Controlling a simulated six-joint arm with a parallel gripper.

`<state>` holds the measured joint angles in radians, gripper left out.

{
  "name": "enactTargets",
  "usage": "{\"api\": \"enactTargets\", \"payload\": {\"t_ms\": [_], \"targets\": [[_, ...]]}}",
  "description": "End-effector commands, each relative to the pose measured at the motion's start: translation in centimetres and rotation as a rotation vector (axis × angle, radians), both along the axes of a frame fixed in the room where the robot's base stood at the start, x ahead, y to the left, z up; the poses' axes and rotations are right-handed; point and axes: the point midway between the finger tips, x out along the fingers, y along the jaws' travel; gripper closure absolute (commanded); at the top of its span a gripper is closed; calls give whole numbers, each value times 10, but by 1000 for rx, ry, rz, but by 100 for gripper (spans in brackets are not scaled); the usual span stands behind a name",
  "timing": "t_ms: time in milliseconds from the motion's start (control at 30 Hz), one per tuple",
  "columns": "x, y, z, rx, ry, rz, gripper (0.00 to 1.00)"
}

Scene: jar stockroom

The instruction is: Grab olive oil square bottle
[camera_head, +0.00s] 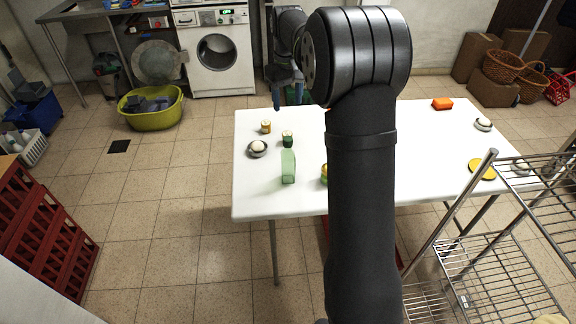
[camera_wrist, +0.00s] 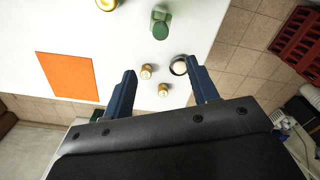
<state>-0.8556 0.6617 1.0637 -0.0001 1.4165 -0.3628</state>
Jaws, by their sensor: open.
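The pale green square bottle (camera_head: 288,166) stands upright near the front left of the white table (camera_head: 262,205). In the wrist view the green bottle (camera_wrist: 160,24) shows at the top, beyond my fingertips. My gripper (camera_head: 286,78) is over the far side of the table, apart from the bottle. In the wrist view my gripper (camera_wrist: 163,70) has its two blue fingers spread with nothing held between them. Two small jars (camera_wrist: 146,72) (camera_wrist: 163,90) show below in the gap between the fingers.
Small jars (camera_head: 266,127) (camera_head: 288,139) and a dish with a white round thing (camera_head: 257,148) stand near the bottle. Another jar (camera_head: 324,176) is partly hidden by my arm. An orange sheet (camera_wrist: 68,76) lies on the table. A wire rack (camera_head: 485,255) stands front right.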

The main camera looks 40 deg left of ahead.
Motion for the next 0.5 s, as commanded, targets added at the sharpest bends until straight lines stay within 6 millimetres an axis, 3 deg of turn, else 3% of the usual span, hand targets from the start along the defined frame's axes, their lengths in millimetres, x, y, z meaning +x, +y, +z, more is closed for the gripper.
{"api": "enactTargets", "payload": {"t_ms": [300, 500], "targets": [[0, -2, -70, -3, 3, -3, 46], [0, -2, -103, -2, 2, -4, 46]]}}
